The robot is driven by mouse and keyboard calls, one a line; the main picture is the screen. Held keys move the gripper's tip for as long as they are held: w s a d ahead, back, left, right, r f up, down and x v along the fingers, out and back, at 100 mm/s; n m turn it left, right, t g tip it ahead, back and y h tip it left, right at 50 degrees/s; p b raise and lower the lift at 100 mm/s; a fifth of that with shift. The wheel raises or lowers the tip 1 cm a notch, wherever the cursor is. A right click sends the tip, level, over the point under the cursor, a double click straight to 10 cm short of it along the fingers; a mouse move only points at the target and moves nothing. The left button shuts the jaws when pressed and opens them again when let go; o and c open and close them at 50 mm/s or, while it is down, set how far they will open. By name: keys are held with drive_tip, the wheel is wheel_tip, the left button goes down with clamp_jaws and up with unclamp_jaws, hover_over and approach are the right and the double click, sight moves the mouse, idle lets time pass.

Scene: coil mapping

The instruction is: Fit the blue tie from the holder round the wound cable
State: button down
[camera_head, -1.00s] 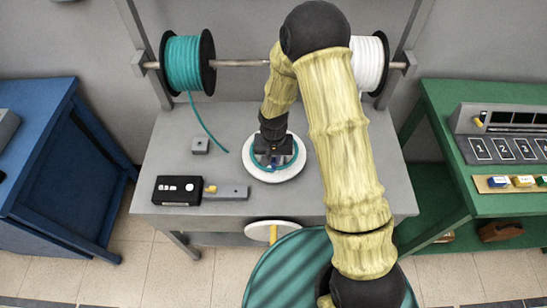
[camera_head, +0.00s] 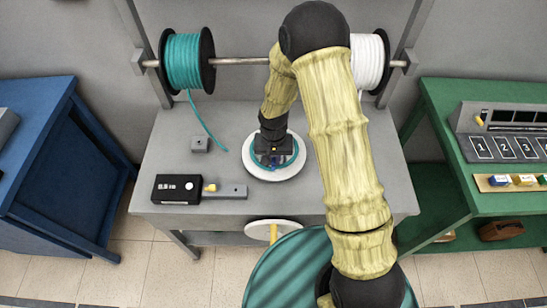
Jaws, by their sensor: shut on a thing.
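The wound teal cable (camera_head: 294,150) lies as a coil on the round white plate (camera_head: 290,174) in the middle of the grey bench. My gripper (camera_head: 272,163) points down over the coil's front left part and is shut on a small blue piece (camera_head: 272,169), which looks like the blue tie. The gripper hides most of it, so I cannot tell whether it goes round the cable. The tie holder cannot be made out.
A teal spool (camera_head: 184,63) and a white spool (camera_head: 368,62) hang on a rod behind. A loose teal cable end (camera_head: 209,126) hangs from the teal spool. A black display box (camera_head: 177,189) and a grey block with a yellow part (camera_head: 226,190) stand front left.

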drive_tip(key=shift+f, duration=0.2)
idle(0.5)
drive_tip(key=c, duration=1.3)
unclamp_jaws()
drive_tip(key=shift+c, duration=0.2)
wheel_tip(320, 180, up, 17)
drive_tip(key=b, duration=0.2)
drive_tip(key=shift+r, duration=0.2)
drive_tip(key=s+d+r+t, duration=0.1)
drive_tip(key=s+d+t, duration=0.1)
drive_tip(key=s+d, duration=1)
drive_tip(key=shift+s+d+r+n+t, duration=0.2)
drive_tip(key=shift+d+r+n+t, duration=0.15)
drive_tip(key=shift+d, duration=0.4)
